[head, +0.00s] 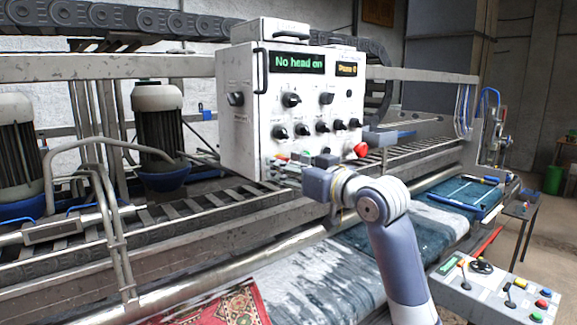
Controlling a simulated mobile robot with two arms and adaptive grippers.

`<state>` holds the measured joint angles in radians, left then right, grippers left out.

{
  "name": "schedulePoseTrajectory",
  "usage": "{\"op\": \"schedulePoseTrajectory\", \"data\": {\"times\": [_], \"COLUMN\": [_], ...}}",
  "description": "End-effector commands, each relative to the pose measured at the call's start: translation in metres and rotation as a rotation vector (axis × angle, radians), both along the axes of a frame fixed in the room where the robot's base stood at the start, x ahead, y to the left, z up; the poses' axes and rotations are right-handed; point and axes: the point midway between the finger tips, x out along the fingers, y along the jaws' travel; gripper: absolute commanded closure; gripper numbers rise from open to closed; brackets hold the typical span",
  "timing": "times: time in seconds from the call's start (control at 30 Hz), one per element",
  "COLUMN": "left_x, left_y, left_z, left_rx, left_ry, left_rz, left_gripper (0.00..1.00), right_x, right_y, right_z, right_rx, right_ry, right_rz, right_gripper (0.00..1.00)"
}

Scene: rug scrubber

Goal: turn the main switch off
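A white control box (238,145) stands over the machine, with a lit display (298,63) reading "No head on". Its front carries several black knobs, including one at the upper middle (291,99), and a red knob (361,150) at its lower right. A black rotary switch (235,98) sits on the box's left side, with a label below too small to read. I cannot tell for certain which is the main switch. My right gripper (325,162) is in front of the box's lower edge, below the knobs; its fingers are too small to judge. My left gripper is out of view.
A second panel (500,290) with coloured buttons is at the lower right. Rugs (315,280) lie on the machine bed under my arm. Metal rails and pipes (112,200) run along the left. Open air lies left of the box's front face.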

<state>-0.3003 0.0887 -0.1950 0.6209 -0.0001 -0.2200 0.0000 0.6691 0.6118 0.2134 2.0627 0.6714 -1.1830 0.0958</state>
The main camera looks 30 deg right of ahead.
Motion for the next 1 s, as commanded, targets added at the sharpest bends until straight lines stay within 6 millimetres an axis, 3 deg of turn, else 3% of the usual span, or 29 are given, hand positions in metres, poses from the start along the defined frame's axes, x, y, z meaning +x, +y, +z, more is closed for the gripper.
{"op": "schedulePoseTrajectory", "data": {"times": [0.07,0.23,0.67,1.0], "left_x": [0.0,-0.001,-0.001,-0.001], "left_y": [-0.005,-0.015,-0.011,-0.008], "left_z": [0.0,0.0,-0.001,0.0], "left_rx": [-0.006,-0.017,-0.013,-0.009], "left_ry": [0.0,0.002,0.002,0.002], "left_rz": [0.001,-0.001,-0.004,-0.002], "left_gripper": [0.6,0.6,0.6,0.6], "right_x": [0.0,0.0,0.0,0.0], "right_y": [0.0,0.0,0.0,-0.002], "right_z": [0.0,0.0,-0.001,-0.002], "right_rx": [0.0,0.0,-0.053,-0.294], "right_ry": [0.0,0.0,0.0,-0.016], "right_rz": [0.0,0.0,-0.001,-0.002], "right_gripper": [0.58,0.96,0.97,0.97]}}
